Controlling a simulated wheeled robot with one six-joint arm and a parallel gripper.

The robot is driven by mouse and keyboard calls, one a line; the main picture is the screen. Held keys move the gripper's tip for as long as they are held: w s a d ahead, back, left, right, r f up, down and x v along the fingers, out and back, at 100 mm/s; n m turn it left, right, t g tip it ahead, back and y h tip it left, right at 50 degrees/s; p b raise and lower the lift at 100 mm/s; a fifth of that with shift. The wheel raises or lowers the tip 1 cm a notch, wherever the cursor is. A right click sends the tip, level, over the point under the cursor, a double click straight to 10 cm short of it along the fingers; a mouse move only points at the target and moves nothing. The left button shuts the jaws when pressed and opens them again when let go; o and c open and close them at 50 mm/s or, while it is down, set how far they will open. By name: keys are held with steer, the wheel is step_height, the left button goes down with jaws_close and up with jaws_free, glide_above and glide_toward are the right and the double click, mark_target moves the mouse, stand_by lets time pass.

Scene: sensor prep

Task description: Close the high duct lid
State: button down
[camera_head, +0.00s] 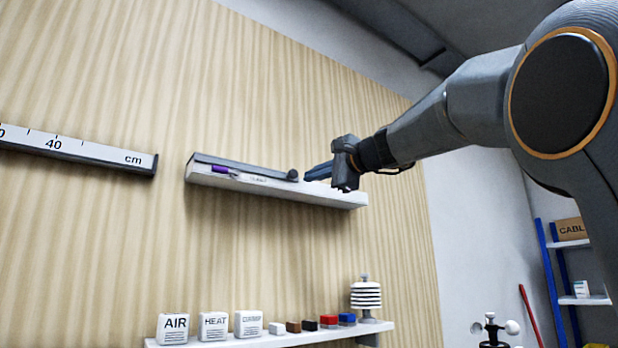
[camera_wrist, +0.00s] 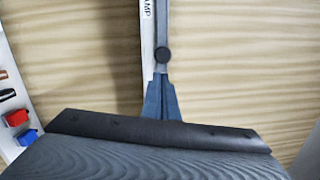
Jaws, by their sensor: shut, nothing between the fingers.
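The high duct (camera_head: 340,197) is a long white channel on the wooden wall, tilted in the head view; its white strip also shows in the wrist view (camera_wrist: 148,40). Its grey lid (camera_head: 245,167) is a narrow strip along the upper back edge, with a dark round knob (camera_head: 292,175) at its right end. A purple-ended item (camera_head: 220,169) shows in the duct below the lid, so the lid stands open. My gripper (camera_head: 308,176) has its blue fingers together, just right of the knob. In the wrist view the fingertips (camera_wrist: 161,76) are right by the knob (camera_wrist: 162,55); contact is unclear.
A cm ruler (camera_head: 75,150) is on the wall to the left. Below, a white shelf (camera_head: 270,340) holds AIR, HEAT and other labelled blocks, small coloured blocks and a stacked white sensor (camera_head: 365,297). The wall between duct and shelf is clear.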

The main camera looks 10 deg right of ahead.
steer(key=w+d+b+v, duration=0.1)
steer(key=d+b+v, duration=0.15)
steer(key=v, duration=0.85)
steer(key=w+f+n+g+h, duration=0.1)
steer(key=w+f+g+h, duration=0.15)
steer(key=f, duration=1.45)
steer(key=w+f+n+g+h, duration=0.1)
steer(key=w+f+g+h, duration=0.15)
steer(key=f, duration=1.35)
steer(key=s+a+f+n+g+h+p, duration=0.1)
steer(key=s+f+n+g, duration=0.3)
steer(key=f, duration=0.7)
steer(key=s+f+g+h+p, duration=0.1)
steer(key=s+f, duration=0.4)
steer(key=f, duration=0.6)
steer(key=s+d+f+n+g+h, duration=0.1)
steer(key=s+f+n+g, duration=0.4)
steer(key=s+f, duration=1.4)
steer(key=s+n+h, duration=0.1)
steer(key=s+n, duration=0.1)
steer(key=s, duration=0.1)
steer(key=shift+f+g+h+p, duration=0.2)
steer(key=shift+g+h+p, duration=0.1)
steer(key=shift+h, duration=0.1)
steer(key=shift+s, duration=0.1)
